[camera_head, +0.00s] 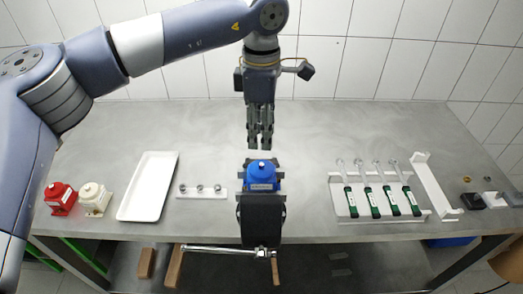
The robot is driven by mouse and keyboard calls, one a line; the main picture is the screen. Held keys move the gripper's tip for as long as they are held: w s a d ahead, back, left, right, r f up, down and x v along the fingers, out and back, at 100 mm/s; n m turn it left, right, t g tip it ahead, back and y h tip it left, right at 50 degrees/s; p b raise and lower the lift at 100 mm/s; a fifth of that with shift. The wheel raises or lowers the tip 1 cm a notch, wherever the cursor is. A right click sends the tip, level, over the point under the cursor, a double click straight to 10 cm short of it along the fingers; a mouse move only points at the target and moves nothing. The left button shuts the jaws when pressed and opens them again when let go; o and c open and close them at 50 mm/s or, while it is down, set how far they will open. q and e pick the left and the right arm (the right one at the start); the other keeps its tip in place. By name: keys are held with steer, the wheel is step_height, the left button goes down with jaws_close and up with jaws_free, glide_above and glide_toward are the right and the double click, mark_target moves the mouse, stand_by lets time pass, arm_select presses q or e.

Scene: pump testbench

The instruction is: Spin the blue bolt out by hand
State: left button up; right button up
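A blue pump (262,177) sits upright in a dark vise (260,222) at the front middle of the table. A small bolt-like top (262,163) shows on the pump; the bolt is too small to make out clearly. My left gripper (260,143) points down just behind and above the pump, apart from it in the picture. Its dark fingers are close together, with nothing visibly held. Whether they are fully shut is unclear. My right gripper is not in view.
A red pump (61,198), a cream pump (95,199), a white tray (148,187) and a small rack (202,192) stand left. A holder with several green-handled tools (387,200) and a white bracket (434,182) stand right. A metal bar (222,250) shows below the vise.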

arm_select(q)
steer(key=p, duration=0.2)
glide_above(261, 164)
steer(key=f, duration=0.4)
steer(key=shift+s+f, duration=0.25)
steer(key=shift+f, duration=0.1)
steer(key=shift+w+f+p, duration=0.15)
steer(key=shift+f+p, duration=0.1)
steer(key=shift+f, duration=0.4)
steer(key=shift+w+f+p, duration=0.15)
steer(key=shift+f+p, duration=0.1)
steer(key=shift+f, duration=0.9)
steer(key=shift+s, duration=0.1)
jaws_close()
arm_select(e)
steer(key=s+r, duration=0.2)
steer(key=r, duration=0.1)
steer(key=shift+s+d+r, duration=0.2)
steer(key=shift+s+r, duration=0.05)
